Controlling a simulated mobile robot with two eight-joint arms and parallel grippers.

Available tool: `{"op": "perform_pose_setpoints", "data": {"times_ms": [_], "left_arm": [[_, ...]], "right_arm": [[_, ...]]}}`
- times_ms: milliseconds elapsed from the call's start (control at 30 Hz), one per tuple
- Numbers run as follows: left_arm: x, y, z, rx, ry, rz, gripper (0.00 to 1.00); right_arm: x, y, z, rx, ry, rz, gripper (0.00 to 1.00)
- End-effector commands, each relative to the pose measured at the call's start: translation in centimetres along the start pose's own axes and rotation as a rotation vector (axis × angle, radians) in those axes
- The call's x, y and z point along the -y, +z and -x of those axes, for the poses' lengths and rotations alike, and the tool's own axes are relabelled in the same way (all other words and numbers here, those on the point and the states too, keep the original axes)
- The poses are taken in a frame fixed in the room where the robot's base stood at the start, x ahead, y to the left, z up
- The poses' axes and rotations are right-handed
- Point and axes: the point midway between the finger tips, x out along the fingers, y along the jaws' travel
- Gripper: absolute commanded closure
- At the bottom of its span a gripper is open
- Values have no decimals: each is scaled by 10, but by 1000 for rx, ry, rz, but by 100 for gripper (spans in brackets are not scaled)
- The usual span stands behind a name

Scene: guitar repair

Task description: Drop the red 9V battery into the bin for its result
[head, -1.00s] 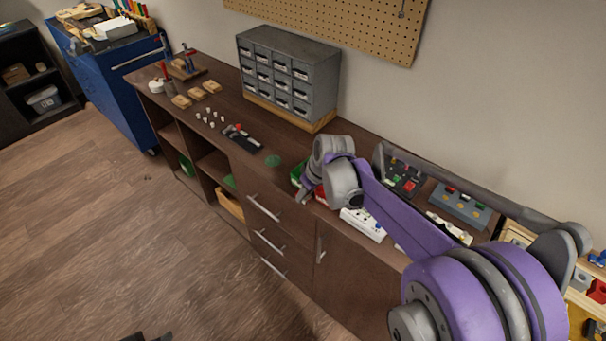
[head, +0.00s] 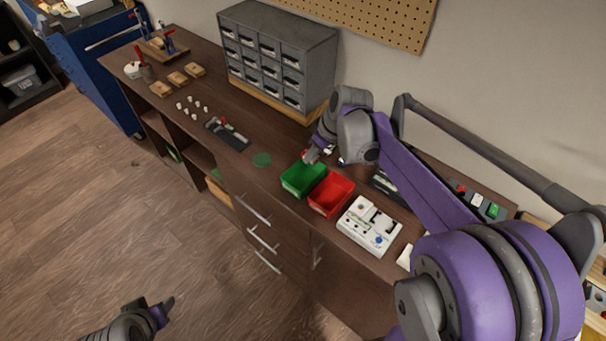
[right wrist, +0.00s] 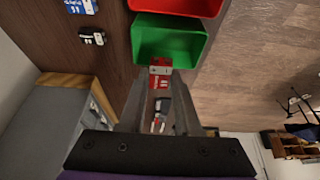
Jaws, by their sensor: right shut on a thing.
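The red 9V battery (right wrist: 160,76) shows between the fingertips of my right gripper (right wrist: 160,88) in the right wrist view, and the gripper is shut on it. In the head view the right gripper (head: 312,155) is over the back edge of the green bin (head: 303,181). The green bin also shows in the right wrist view (right wrist: 168,42), just beyond the battery. The red bin (head: 331,194) stands beside it, to its right. Both bins look empty where I see inside. My left gripper (head: 165,307) is low at the bottom left, away from the counter; its jaw opening is unclear.
A white tester (head: 370,226) sits right of the red bin. A blue battery (right wrist: 80,6) and a black one (right wrist: 93,38) lie on the counter. The grey drawer cabinet (head: 275,60) stands behind. A black strip (head: 228,134) lies to the left.

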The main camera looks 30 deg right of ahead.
Motion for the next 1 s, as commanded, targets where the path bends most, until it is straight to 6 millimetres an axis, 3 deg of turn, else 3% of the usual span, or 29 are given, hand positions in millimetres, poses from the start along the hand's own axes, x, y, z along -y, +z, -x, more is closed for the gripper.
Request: {"op": "perform_pose_setpoints", "data": {"times_ms": [433,800,833,1000], "left_arm": [[0,33,-29,28,0,0,50],[0,35,-31,30,0,0,50],[0,35,-31,30,0,0,50],[0,35,-31,30,0,0,50]], "right_arm": [[1,21,-47,3,-1,0,100],[0,21,-52,0,0,0,100],[0,21,-52,0,0,0,64],[0,21,-52,0,0,0,34]]}}
